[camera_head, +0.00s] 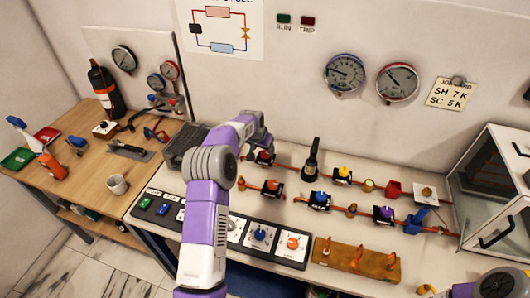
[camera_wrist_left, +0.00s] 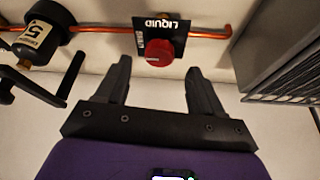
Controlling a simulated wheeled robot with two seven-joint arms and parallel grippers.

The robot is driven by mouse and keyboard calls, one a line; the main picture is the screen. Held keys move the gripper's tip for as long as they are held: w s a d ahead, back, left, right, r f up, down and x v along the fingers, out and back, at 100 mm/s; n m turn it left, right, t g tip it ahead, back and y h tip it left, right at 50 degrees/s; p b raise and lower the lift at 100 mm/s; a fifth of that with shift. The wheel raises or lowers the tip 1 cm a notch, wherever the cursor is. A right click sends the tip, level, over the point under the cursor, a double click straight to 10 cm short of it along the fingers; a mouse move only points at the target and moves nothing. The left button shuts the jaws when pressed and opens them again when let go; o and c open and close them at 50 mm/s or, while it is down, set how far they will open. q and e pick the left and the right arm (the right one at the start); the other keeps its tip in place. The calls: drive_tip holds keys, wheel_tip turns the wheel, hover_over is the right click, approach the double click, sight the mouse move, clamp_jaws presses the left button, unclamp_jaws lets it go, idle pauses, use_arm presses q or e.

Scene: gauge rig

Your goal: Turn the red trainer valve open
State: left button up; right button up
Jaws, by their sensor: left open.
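The red valve knob (camera_wrist_left: 160,52) sits on a copper pipe, with a black plate marked LIQUID behind it. In the head view the red valve (camera_head: 265,157) is on the back pipe of the bench, partly hidden by my left gripper (camera_head: 262,146). In the left wrist view my left gripper (camera_wrist_left: 158,72) is open and empty. The knob lies ahead of the gap between its two fingers, roughly centred. I cannot tell whether a finger touches it. My right gripper is out of the head view.
A black fitting (camera_wrist_left: 42,38) with a tag stands left of the knob in the wrist view. A grey slatted box (camera_wrist_left: 285,55) is at its right. Orange (camera_head: 272,187), blue (camera_head: 320,198), yellow (camera_head: 343,173) and purple (camera_head: 383,213) valves crowd the bench. A glass-fronted cabinet (camera_head: 495,185) stands right.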

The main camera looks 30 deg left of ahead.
sight(265, 153)
use_arm(q)
drive_tip(key=x, duration=0.4)
drive_tip(key=shift+w, duration=0.1)
drive_tip(key=c, duration=1.1)
drive_tip(key=shift+o, duration=0.2)
